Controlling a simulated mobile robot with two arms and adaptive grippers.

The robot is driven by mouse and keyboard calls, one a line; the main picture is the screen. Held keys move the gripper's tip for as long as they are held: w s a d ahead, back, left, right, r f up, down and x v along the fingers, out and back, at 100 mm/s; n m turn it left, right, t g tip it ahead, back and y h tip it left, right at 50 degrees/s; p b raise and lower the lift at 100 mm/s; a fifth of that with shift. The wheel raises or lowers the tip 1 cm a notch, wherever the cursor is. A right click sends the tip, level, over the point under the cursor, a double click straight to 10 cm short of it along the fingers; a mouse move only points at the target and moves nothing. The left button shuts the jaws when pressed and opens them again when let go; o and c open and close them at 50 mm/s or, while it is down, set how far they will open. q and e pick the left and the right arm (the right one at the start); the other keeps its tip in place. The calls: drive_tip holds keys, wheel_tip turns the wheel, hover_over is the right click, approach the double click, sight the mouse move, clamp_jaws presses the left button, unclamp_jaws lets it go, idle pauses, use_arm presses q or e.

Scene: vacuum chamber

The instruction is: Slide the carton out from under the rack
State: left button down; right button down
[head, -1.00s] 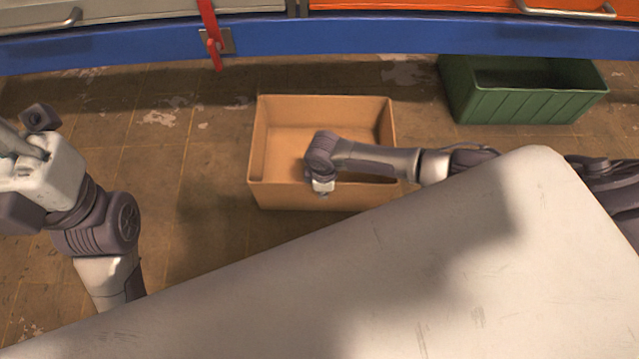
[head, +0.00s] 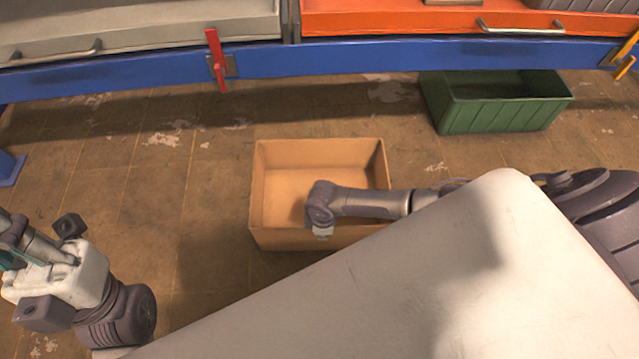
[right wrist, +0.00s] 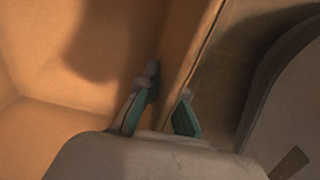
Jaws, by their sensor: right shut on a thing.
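The carton (head: 283,240) is an open, empty tan box on the floor, in front of the blue rack beam (head: 390,58) and clear of it in the head view. My right gripper (head: 322,236) is at the carton's near wall. In the right wrist view its two teal-padded fingers (right wrist: 163,112) straddle the carton's wall (right wrist: 185,70), one inside and one outside, and are shut on it. My left gripper is at the lower left of the head view, with its wrist (head: 62,275) showing; its fingertips are not clearly seen.
A green crate (head: 490,118) stands on the floor at the back right, partly under the rack. A red latch (head: 217,62) hangs on the beam. A pale panel (head: 400,270) covers the lower right. Floor left of the carton is clear.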

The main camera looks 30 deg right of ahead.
drive_tip(key=shift+s+a, duration=0.15)
drive_tip(key=shift+s, duration=0.15)
drive_tip(key=c, duration=1.2)
unclamp_jaws()
drive_tip(key=shift+c, duration=0.2)
wheel_tip(320, 180, up, 12)
